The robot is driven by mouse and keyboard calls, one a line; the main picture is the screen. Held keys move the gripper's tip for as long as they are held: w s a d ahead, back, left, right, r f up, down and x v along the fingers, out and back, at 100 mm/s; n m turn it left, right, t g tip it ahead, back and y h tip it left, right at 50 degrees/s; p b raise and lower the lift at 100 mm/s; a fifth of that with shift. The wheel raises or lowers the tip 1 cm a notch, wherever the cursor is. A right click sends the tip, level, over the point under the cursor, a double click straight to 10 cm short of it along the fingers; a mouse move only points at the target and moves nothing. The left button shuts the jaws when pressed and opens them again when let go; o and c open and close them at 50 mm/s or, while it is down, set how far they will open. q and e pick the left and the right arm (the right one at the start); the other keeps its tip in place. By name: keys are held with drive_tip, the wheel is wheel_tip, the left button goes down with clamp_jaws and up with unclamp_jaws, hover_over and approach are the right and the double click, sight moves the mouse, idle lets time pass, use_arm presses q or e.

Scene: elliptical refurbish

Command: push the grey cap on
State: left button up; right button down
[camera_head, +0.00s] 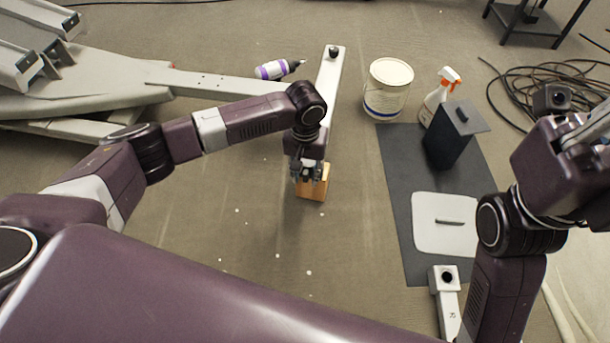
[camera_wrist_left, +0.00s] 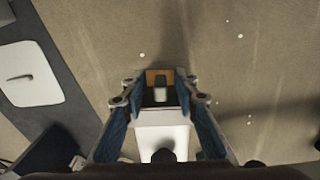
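A pale grey bar (camera_head: 329,80) with a black knob (camera_head: 333,52) at its far end runs towards me. Its near end is by an orange-brown block (camera_head: 313,188) on the floor. My left gripper (camera_head: 306,175) points down there. In the left wrist view, its fingers (camera_wrist_left: 160,98) stand open on either side of the bar (camera_wrist_left: 160,130), apparently clear of it. A small light grey piece (camera_wrist_left: 160,95), possibly the grey cap, shows against the dark notch of the block (camera_wrist_left: 157,76). I cannot tell whether it is seated. My right gripper is largely cut off at the right edge.
A hollow-ended tube (camera_head: 446,290) lies front right. Floor left of the block is clear.

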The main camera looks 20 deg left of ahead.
use_arm(q)
wheel_tip(320, 180, up, 12)
idle(0.7)
idle(0.4)
